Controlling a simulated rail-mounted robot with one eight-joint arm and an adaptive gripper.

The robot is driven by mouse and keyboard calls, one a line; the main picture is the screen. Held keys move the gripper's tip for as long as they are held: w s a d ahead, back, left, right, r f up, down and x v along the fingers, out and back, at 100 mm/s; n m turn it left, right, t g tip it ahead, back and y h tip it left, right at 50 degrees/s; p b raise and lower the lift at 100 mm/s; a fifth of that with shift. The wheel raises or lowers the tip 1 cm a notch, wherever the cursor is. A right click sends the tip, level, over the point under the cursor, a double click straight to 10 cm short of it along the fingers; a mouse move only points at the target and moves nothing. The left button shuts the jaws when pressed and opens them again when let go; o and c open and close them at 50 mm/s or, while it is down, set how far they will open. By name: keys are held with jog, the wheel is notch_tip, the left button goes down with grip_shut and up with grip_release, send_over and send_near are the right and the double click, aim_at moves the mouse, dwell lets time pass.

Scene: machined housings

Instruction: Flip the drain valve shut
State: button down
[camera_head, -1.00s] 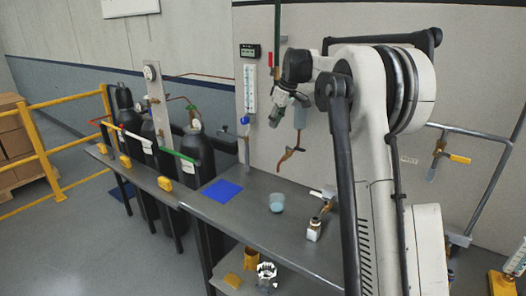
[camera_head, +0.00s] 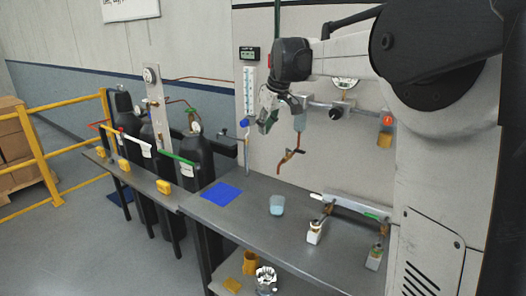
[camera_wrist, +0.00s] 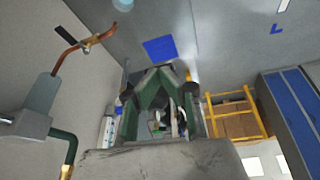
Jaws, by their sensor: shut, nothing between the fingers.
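A grey cylinder (camera_head: 300,121) on the wall pipe has a copper drain pipe (camera_head: 284,162) bending below it. A small valve with a short lever (camera_head: 297,151) sits on that copper pipe. In the wrist view the copper pipe (camera_wrist: 64,58) and its brass valve (camera_wrist: 86,46) are at upper left, with the grey cylinder (camera_wrist: 40,95) below them. My gripper (camera_head: 265,122) is shut and empty, left of the cylinder and above the lever's height in the head view. In the wrist view its green fingers (camera_wrist: 162,76) are well right of the valve and appear clear of it.
A clear cup (camera_head: 277,205) and a blue mat (camera_head: 221,193) are on the grey bench (camera_head: 250,226). A tall sight gauge (camera_head: 249,98) is on the wall close to my gripper's left. Lever-handled fittings (camera_head: 316,230) stand at the bench's right. Gas cylinders (camera_head: 193,158) are at left.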

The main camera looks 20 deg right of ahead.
jog(key=s+a+f+m+b, duration=0.1)
jog(key=s+a, duration=0.5)
jog(key=s, duration=0.5)
jog(key=shift+s+t, duration=0.2)
jog(key=shift+t, duration=0.2)
jog(key=shift+f, duration=0.15)
jog(key=s+a+f+m+b, duration=0.1)
jog(key=s+a+f, duration=0.1)
jog(key=s+f, duration=0.3)
jog(key=s+a+f+m+t+b, duration=0.1)
jog(key=s+a+f, duration=0.2)
jog(key=s+f, duration=0.3)
jog(key=s+a+f+m+t+h+b, duration=0.1)
jog(key=s+f, duration=0.4)
jog(key=s, duration=0.8)
jog(key=shift+a+f+b, duration=0.15)
jog(key=shift+a+b, duration=0.25)
jog(key=shift+a, duration=0.5)
